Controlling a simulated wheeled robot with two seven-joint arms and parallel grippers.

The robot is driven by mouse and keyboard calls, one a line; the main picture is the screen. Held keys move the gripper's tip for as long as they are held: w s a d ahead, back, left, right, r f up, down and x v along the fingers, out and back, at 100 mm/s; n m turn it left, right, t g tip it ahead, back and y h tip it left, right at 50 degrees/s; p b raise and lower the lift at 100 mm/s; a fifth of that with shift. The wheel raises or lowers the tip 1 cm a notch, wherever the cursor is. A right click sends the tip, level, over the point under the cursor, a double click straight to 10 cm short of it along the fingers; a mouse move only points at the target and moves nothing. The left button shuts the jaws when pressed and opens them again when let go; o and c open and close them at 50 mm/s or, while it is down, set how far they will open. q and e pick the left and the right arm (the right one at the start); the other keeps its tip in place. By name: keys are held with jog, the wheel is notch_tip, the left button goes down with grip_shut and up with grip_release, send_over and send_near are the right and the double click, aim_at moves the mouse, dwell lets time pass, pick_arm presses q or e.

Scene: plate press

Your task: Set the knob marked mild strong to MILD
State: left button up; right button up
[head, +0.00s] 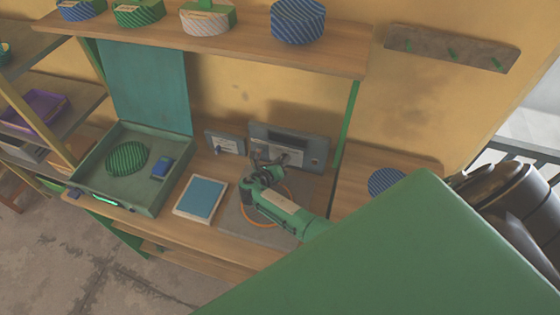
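A grey control panel (313,150) stands upright at the back of the bench, with a dark strip near its top and a pale label lower down. A smaller grey panel (226,143) with a pale label stands to its left. The lettering is too small to read, so I cannot tell which one bears the mild strong knob or how it is set. My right gripper (264,163) is in front of the larger panel's lower left, covering part of it. I cannot tell whether it touches anything or how its fingers stand. My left gripper is out of view.
An open teal press box (155,203) with raised lid (147,85) holds a green striped piece (127,158) and a blue block (163,168). A blue-faced tablet (200,198) lies beside it. Striped items sit on the shelf (240,52) above. A green surface fills the lower right.

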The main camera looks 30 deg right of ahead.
jog(key=shift+w+d, duration=0.15)
jog(key=shift+w+f, duration=0.15)
jog(key=shift+f, duration=0.15)
jog(key=b+v, duration=0.3)
jog(key=v, duration=1)
jog(key=shift+w+b, duration=0.1)
jog(key=shift+b, duration=0.2)
jog(key=shift+s+a+r, duration=0.15)
jog(key=shift+s+a, duration=0.05)
jog(key=shift+a, duration=0.15)
